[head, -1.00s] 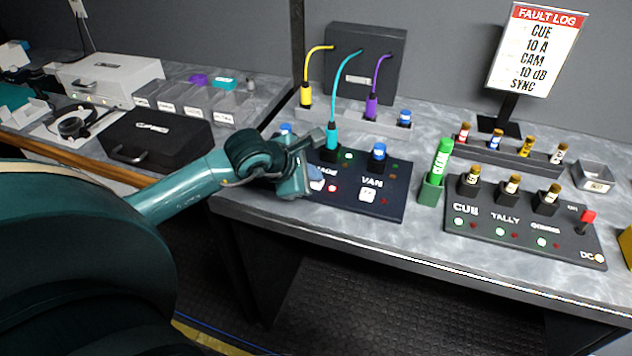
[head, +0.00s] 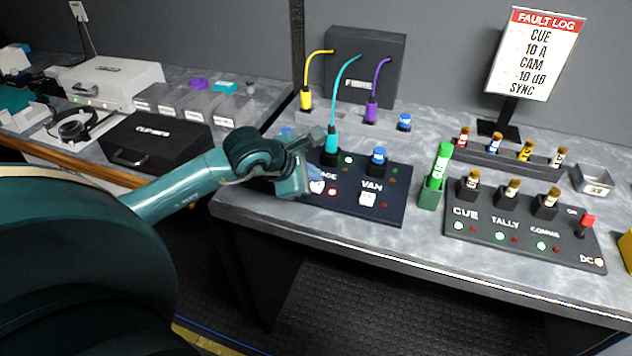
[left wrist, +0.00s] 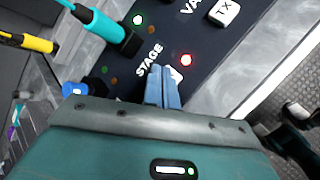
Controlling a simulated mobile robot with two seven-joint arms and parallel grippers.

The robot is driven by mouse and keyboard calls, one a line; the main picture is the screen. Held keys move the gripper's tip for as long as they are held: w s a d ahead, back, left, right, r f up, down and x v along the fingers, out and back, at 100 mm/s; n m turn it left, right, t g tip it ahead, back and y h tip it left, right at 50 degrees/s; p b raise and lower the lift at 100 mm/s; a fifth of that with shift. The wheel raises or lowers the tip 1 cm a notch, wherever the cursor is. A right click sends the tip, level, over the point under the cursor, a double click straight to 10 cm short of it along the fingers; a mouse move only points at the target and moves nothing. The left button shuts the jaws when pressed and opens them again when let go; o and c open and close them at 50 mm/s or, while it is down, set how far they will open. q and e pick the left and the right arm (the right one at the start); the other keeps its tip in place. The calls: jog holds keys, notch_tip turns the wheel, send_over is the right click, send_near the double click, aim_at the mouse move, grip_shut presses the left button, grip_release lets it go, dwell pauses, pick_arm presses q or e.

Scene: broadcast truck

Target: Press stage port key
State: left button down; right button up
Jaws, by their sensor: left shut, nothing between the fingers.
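The dark port panel (head: 385,210) lies on the bench with a STAGE side and a VAN side. The white STAGE key (head: 317,187) is partly hidden by my left gripper (head: 315,174). In the left wrist view, my shut, empty blue fingertips (left wrist: 162,70) are at the STAGE label, and the key (left wrist: 178,74) shows just beside and behind them. I cannot tell whether they touch it. A cyan plug (head: 332,139) stands in the STAGE side. A green light (left wrist: 138,20) and a red light (left wrist: 186,60) are lit there. My right gripper is out of view.
The VAN key (head: 367,199) and a blue-capped plug (head: 378,158) are to the right. A green cylinder in a holder (head: 431,192) and the CUE/TALLY panel (head: 520,247) stand farther right. A black case (head: 155,140) lies left, behind my arm.

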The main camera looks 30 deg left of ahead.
pick_arm(q)
jog(key=shift+r+p, duration=1.4)
jog(key=shift+r, duration=1.35)
